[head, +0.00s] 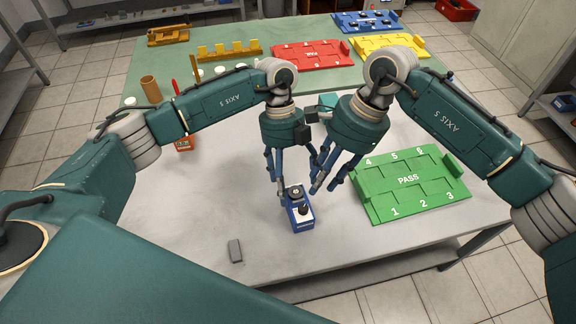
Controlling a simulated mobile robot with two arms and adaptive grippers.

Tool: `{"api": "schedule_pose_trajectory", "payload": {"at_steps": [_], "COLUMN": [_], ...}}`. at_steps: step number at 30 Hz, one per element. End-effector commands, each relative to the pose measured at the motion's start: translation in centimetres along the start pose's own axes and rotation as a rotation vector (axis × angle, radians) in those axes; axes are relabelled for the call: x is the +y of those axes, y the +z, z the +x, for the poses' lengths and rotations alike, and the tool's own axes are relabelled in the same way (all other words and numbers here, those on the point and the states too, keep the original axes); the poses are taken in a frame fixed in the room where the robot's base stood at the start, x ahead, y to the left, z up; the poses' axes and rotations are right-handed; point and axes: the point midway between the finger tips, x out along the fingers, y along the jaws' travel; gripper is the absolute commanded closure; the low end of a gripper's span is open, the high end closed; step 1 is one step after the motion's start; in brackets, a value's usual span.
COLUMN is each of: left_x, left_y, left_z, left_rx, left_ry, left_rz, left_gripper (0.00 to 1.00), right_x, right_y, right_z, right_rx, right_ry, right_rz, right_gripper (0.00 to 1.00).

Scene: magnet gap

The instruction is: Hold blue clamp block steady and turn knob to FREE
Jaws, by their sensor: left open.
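The blue clamp block (304,222) stands on the grey table, with a black knob (297,190) on top and a white band on its side. Its lettering is too small to read. My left gripper (279,188) is open and points down at the block's upper left side; whether it touches is unclear. My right gripper (323,188) is just right of and above the block, tilted down to the left. Its fingertips look apart with nothing between them. The knob's setting cannot be read.
A small dark grey piece (235,251) lies at the front left. An orange item (184,143) stands behind my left arm. Red (311,55), yellow (390,46) and blue (367,22) trays lie on the green mat behind.

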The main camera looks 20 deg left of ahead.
Motion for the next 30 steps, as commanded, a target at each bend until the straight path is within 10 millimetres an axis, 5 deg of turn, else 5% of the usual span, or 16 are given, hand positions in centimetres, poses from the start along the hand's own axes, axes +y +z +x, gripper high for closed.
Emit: {"api": "schedule_pose_trajectory", "payload": {"at_steps": [9, 20, 29, 30], "left_x": [0.0, 0.0, 0.0, 0.0], "left_y": [0.0, 0.0, 0.0, 0.0], "left_z": [4.2, 4.7, 4.7, 4.7], "left_rx": [0.002, 0.000, 0.001, 0.001], "left_ry": [0.000, -0.002, -0.002, -0.002], "left_rz": [0.000, 0.000, 0.000, 0.000], "left_gripper": [0.16, 0.16, 0.71, 0.71], "right_x": [0.0, 0.0, 0.0, 0.0], "right_y": [0.0, 0.0, 0.0, 0.0], "right_z": [0.0, 0.0, 0.0, 0.0], "right_rx": [0.000, 0.000, 0.000, 0.000], "right_ry": [0.000, 0.000, 0.000, 0.000], "right_rz": [0.000, 0.000, 0.000, 0.000], "right_gripper": [0.69, 0.69, 0.69, 0.72]}}
